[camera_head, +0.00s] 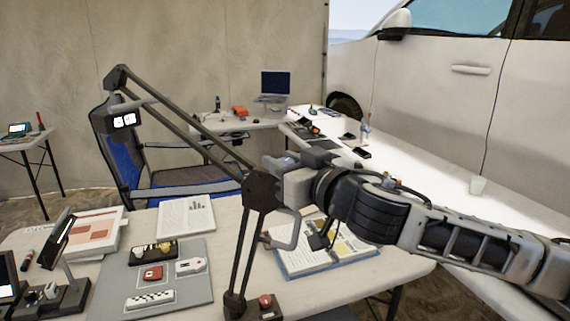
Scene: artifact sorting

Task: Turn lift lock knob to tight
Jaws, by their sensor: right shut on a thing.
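A black jointed lift arm (247,245) stands on the near table, with a lamp-like head (124,121) on its upper end. Its dark middle joint (261,190) is where the lock knob appears to be; the knob itself is hidden by my gripper. My right gripper (284,184) comes in from the right and is against this joint, shut on what appears to be the lift lock knob. The knob's turn angle cannot be seen. My left gripper is not in view.
A grey mat (197,291) with several small artifacts lies left of the stand. An open book (340,258) lies under my right arm. A red button box (265,304) is by the stand's foot. A blue chair (122,160) and a white car (450,95) stand behind.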

